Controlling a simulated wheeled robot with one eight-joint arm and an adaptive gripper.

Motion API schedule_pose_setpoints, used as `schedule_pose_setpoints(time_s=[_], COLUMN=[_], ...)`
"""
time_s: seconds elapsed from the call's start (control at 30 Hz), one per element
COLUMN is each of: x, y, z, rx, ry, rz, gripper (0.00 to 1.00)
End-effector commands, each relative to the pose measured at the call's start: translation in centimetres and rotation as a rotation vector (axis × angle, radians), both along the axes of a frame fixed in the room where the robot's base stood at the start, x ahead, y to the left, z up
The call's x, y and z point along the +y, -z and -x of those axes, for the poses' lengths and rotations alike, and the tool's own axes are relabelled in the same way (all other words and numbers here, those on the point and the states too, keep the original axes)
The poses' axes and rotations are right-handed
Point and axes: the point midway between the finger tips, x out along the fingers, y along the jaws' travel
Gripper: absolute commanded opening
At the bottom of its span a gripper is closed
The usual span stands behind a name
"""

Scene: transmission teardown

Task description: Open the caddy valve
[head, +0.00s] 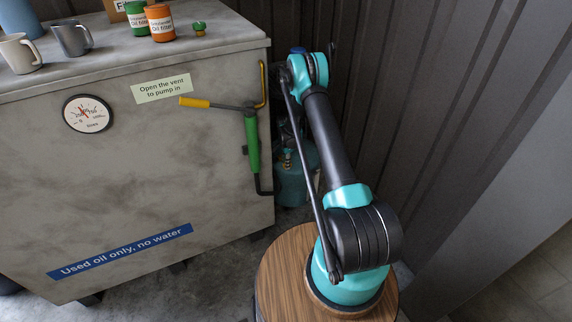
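The grey caddy (150,190) is a large box filling the left side of the head view. Near its right edge is a dark lever with a yellow grip (195,102) pointing left. Beside the lever's right end, a green cylindrical part (252,145) stands nearly upright, with a dark bent pipe below it. A bent yellow pipe (264,85) rises at the caddy's corner. I cannot tell which part is the valve. My arm rises right of the caddy and bends at the top; I cannot make out my gripper.
A round gauge (88,113) and a pale sign, "Open the vent to pump in" (162,86), are on the caddy front. Mugs (72,38) and oil filter cans (160,23) stand on top. Corrugated wall (440,100) closes the right side.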

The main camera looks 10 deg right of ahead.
Motion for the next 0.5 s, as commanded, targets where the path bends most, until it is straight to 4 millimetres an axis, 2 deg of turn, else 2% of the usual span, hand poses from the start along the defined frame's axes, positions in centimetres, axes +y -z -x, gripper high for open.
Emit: schedule_pose_setpoints(time_s=[0.03,0.1,0.13,0.5], x=[-0.01,-0.01,0.00,-0.12], y=[0.00,0.00,0.00,0.02], z=[0.01,0.00,0.00,-0.02], rx=[0.000,0.000,0.000,0.009], ry=[0.000,0.000,0.000,0.002], rz=[0.000,-0.001,-0.001,-0.023], gripper=[0.26,0.35,0.36,0.36])
